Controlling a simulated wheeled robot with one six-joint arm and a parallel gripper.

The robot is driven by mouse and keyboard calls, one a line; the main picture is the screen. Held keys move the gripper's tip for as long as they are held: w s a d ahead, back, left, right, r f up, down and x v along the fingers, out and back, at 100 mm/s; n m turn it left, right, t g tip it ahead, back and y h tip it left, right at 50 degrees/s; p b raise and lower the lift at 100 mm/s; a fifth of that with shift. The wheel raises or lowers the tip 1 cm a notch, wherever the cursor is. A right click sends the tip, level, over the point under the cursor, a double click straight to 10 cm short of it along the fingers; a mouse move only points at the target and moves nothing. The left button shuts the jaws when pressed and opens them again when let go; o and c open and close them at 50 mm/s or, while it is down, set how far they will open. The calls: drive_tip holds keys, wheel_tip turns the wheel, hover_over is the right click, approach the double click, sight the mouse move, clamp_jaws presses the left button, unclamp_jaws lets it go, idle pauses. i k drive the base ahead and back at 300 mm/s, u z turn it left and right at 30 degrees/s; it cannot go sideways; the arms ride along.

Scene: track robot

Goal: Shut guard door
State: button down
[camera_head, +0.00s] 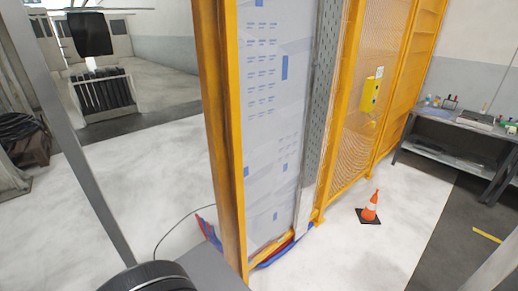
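A yellow-framed mesh guard panel (362,85) stands right of centre, with a yellow box (370,95) and a small white label on it. I cannot tell whether this panel is the guard door or a fixed part of the fence. A tall yellow post (222,130) stands nearer, left of centre. Between the post and the mesh is a pale panel (268,100) with blue print, beside a grey perforated upright (322,90). My gripper is not in view. No latch or door gap can be made out clearly.
An orange cone (370,207) on a black base stands on the floor right of the fence. A grey workbench (450,140) with small items is at the right. Red and blue cables (270,255) lie at the panel's foot. Pale floor is clear around the cone and at left.

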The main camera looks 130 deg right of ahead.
sight(14, 14)
drive_tip(key=k, duration=1.85)
drive_tip(key=z, duration=2.7)
